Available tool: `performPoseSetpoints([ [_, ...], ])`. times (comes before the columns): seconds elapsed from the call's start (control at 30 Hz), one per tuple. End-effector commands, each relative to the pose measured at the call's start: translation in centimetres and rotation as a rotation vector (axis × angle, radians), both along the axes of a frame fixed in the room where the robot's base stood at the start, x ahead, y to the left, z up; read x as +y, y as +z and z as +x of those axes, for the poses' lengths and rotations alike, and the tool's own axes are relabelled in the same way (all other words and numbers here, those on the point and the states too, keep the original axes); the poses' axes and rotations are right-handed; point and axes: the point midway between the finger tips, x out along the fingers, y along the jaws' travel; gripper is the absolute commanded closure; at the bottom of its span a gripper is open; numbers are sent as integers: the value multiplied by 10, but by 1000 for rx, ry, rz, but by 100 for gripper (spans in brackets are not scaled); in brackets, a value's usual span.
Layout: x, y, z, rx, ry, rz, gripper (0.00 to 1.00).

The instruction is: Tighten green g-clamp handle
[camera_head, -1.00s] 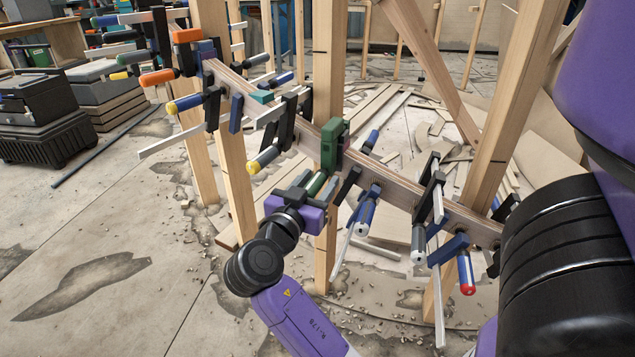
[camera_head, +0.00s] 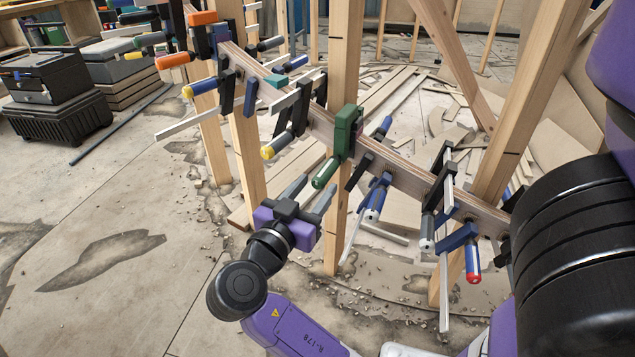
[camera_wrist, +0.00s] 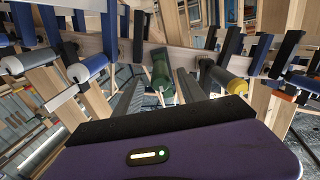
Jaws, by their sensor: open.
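The green g-clamp (camera_head: 345,130) is fixed on the curved wooden stringer (camera_head: 405,176). Its green handle (camera_head: 325,173) points down and toward me from the clamp body. My gripper (camera_head: 312,190) is open and empty, just below and in front of the handle's end. In the wrist view the handle (camera_wrist: 162,76) shows beyond my gripper (camera_wrist: 158,88), between the lines of its two fingers. The handle appears clear of the fingers, and nothing hides its end.
A yellow-ended clamp handle (camera_head: 280,146) is close on the left. Blue-handled clamps (camera_head: 377,198) hang to the right, one with a red end (camera_head: 472,264). Upright wooden posts (camera_head: 345,60) support the stringer. The floor at the left front is open, with scattered debris.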

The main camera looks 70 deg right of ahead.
Motion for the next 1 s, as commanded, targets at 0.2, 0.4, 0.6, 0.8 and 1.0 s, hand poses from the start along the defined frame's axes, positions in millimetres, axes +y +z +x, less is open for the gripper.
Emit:
performPoseSetpoints([
  [0.2, 0, 0, 0, 0, 0, 0, 52],
  [0.4, 14, -1, 3, 0, 2, 1, 52],
  [0.6, 32, -1, 6, 0, 1, 1, 52],
  [0.8, 50, -1, 8, 0, 2, 1, 52],
  [1.0, 68, -1, 11, 0, 2, 1, 52],
])
